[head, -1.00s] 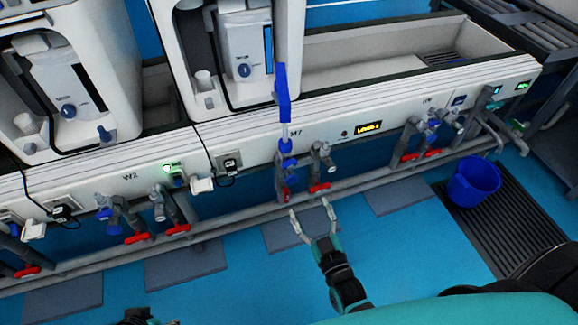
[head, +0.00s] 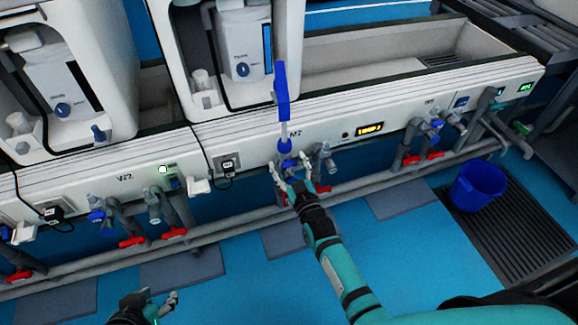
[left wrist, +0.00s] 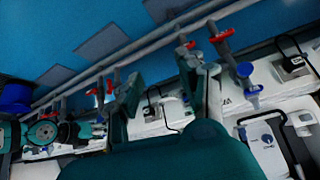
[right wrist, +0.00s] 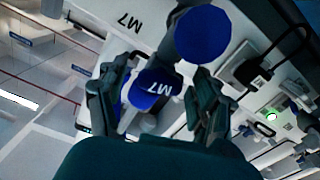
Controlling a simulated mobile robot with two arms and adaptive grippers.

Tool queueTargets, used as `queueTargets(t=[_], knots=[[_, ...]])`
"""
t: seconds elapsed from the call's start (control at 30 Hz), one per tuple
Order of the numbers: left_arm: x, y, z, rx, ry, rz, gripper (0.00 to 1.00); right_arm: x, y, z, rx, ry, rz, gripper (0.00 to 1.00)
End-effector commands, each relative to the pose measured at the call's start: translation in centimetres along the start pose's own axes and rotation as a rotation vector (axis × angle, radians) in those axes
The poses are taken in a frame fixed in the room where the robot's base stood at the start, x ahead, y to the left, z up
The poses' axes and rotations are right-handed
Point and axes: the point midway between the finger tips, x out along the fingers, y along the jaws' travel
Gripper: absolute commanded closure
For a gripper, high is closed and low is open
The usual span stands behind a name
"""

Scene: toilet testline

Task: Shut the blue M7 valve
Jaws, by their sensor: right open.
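The blue M7 valve knob (right wrist: 152,90), lettered M7 on its cap, sits between the fingers of my right gripper in the right wrist view. The fingers are spread on either side of it; I cannot tell whether they touch. In the head view my right gripper (head: 290,172) is at the pipe fittings below the M7 label (head: 296,134) and hides most of the valve. A second round blue part (right wrist: 203,34) shows beside it in the right wrist view. My left gripper (head: 158,303) is low at the front, away from the panel, its fingers apart and empty.
Red-handled valves (head: 174,234) line the pipe under the white panel. A blue bucket (head: 476,184) stands on a dark floor grating (head: 515,222) at the right. The blue floor in front is mostly clear.

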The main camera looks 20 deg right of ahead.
Motion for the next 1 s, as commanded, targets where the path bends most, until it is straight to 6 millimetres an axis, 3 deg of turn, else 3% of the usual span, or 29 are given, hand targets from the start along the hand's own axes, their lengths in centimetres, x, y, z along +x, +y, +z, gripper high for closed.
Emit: queueTargets(t=[0.33, 0.77, 0.87, 1.0], knots=[[0.1, 0.1, -0.4, 0.000, 0.018, 0.001, 0.60, 0.3, 0.0, 0.0, 0.000, -0.001, 0.000, 0.34], [0.1, 0.1, -0.4, 0.001, 0.017, 0.001, 0.60, 0.2, 0.0, 0.0, 0.000, -0.001, 0.000, 0.90], [-0.1, 0.1, -0.4, 0.001, 0.014, 0.001, 0.60, 0.2, 0.0, 0.0, 0.012, -0.001, 0.000, 0.90], [-0.8, -0.3, 2.3, -0.004, -0.115, -0.007, 0.60, 0.2, 0.1, -0.1, 0.096, -0.002, -0.001, 0.90]])
